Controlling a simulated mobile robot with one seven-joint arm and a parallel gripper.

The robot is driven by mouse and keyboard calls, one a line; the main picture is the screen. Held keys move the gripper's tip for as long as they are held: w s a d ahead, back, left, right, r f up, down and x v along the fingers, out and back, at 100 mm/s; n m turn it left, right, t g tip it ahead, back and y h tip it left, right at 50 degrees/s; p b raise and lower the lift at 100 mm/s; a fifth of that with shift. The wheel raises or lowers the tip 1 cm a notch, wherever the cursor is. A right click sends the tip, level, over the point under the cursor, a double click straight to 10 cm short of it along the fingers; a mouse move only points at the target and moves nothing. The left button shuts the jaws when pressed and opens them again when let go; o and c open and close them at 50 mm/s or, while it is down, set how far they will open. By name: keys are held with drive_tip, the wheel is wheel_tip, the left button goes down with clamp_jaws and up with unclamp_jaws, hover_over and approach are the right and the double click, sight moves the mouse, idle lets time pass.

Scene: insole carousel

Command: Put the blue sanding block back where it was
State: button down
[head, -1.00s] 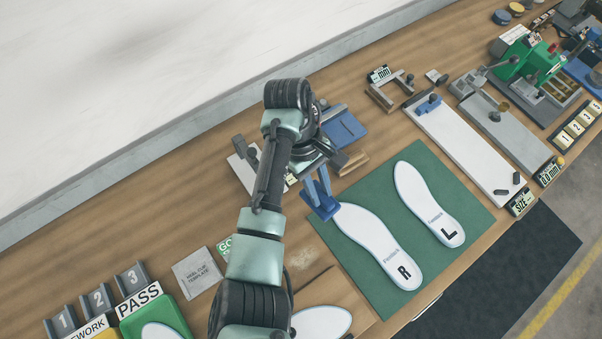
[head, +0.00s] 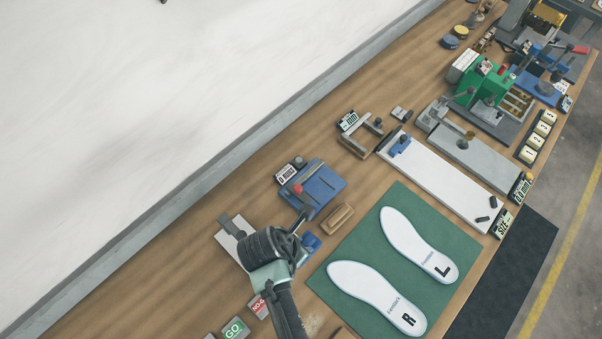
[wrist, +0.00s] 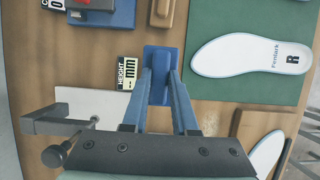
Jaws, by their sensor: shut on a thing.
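The blue sanding block (wrist: 157,58) is between the tips of my blue gripper fingers (wrist: 158,82) in the wrist view, and my gripper is shut on it. It is over bare wood between the height label and the green mat. I cannot tell whether it touches the bench. In the head view part of the blue block (head: 311,242) shows to the right of my wrist, left of the green mat (head: 408,203). My wrist hides most of the gripper there.
A brown block (head: 338,218) lies just beyond the blue block. A HEIGHT label (wrist: 126,74) and a white plate with a metal gauge (wrist: 58,124) are close on the left. Insoles R (head: 372,290) and L (head: 415,243) lie on the mat. A blue fixture (head: 318,187) stands behind.

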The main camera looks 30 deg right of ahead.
drive_tip(key=shift+f, duration=3)
drive_tip(key=shift+f, duration=0.15)
drive_tip(key=c, duration=0.7)
unclamp_jaws()
drive_tip(key=v, duration=1.2)
